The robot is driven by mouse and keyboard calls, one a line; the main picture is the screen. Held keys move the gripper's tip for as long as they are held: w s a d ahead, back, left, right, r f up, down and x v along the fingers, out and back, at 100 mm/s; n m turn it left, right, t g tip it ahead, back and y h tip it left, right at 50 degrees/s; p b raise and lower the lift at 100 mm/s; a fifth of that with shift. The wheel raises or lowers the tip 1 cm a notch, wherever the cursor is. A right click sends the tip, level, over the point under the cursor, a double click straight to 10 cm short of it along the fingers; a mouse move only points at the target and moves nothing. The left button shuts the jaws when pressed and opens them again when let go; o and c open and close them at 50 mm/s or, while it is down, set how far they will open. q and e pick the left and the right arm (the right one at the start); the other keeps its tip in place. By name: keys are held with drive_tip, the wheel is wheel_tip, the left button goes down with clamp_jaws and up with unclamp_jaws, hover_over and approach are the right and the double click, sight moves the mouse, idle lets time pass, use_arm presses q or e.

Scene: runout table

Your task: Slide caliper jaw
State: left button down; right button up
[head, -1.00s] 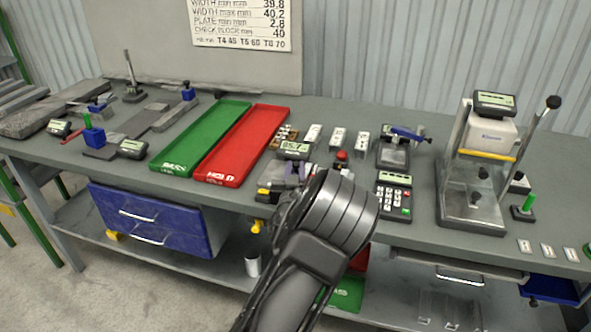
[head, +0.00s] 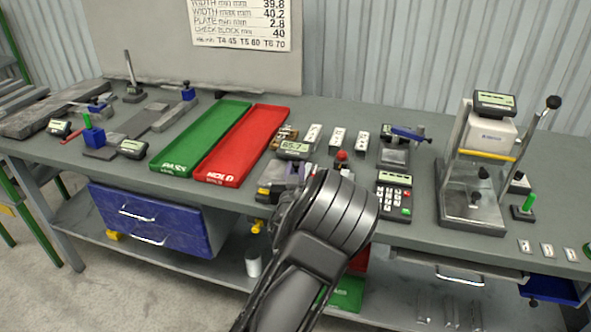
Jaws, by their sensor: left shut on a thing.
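The caliper's digital display (head: 293,149) stands just right of the red tray and seems to read about 65.7. Below it is a low grey-and-black fixture (head: 270,187) with a small purple part (head: 297,171). My left gripper (head: 292,181) is at this fixture, shut on what appears to be the sliding caliper jaw. My large dark wrist covers most of the fingers and the jaw, so the exact contact is hidden. My right gripper is not in view.
A green tray (head: 203,135) and a red tray (head: 272,122) lie to the left. A keypad (head: 394,196) and a small gauge stand (head: 394,157) are close on the right. A tall press-like tester (head: 470,212) stands further right. Several small white blocks sit behind the caliper.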

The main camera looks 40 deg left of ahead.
use_arm(q)
drive_tip(key=d, duration=0.2)
drive_tip(key=w+d+b, duration=0.1)
drive_tip(key=d, duration=0.1)
drive_tip(key=w+d, duration=0.1)
drive_tip(key=d, duration=0.1)
drive_tip(key=shift+w+d+b, duration=0.1)
drive_tip(key=shift+b, duration=0.3)
drive_tip(key=c, duration=1.3)
unclamp_jaws()
drive_tip(key=shift+o, duration=0.2)
drive_tip(key=v, duration=0.8)
drive_tip(key=shift+b, duration=0.4)
drive_tip(key=shift+f, duration=0.1)
